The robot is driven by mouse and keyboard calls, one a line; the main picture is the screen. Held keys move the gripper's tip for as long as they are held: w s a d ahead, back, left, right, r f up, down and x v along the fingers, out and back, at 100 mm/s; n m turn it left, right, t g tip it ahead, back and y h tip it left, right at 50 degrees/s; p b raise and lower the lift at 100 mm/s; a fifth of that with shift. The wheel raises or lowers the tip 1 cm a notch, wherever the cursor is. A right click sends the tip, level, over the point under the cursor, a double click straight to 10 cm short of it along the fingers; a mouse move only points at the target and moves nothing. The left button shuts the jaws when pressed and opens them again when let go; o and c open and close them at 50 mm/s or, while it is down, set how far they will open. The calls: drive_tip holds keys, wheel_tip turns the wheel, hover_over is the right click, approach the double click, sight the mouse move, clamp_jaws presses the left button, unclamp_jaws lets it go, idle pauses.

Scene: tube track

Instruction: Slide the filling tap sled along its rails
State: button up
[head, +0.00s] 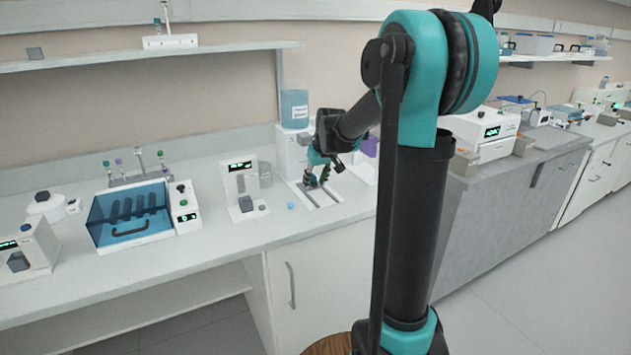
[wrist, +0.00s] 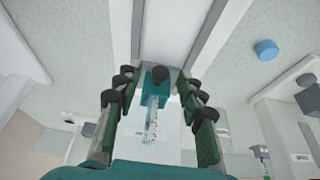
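The filling tap sled shows in the wrist view as a teal block (wrist: 158,92) with a black knob on top and a clear tube-like part running down from it. Two long rails (wrist: 206,38) run up the picture beyond it. In the head view the rail plate (head: 326,197) lies on the counter, and the sled is mostly hidden by my gripper (head: 318,180). In the wrist view my gripper (wrist: 157,85) has its fingers apart, one on each side of the sled. A gap shows at both sides; I see no clear contact.
A small blue cap (head: 290,205) lies left of the rails; it also shows in the wrist view (wrist: 267,50). A white dispenser with a blue bottle (head: 294,108) stands behind. A white instrument (head: 243,190) stands to the left. The counter front is clear.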

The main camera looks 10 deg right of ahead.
clamp_jaws()
idle(0.3)
drive_tip(key=shift+s+d, duration=0.5)
drive_tip(key=shift+s, duration=0.95)
drive_tip(key=shift+s+d, duration=0.45)
drive_tip(key=shift+s, duration=1.05)
drive_tip(key=shift+s+d, duration=0.5)
drive_tip(key=shift+s, duration=0.95)
unclamp_jaws()
drive_tip(key=shift+s, duration=0.1)
drive_tip(key=v, duration=1.2)
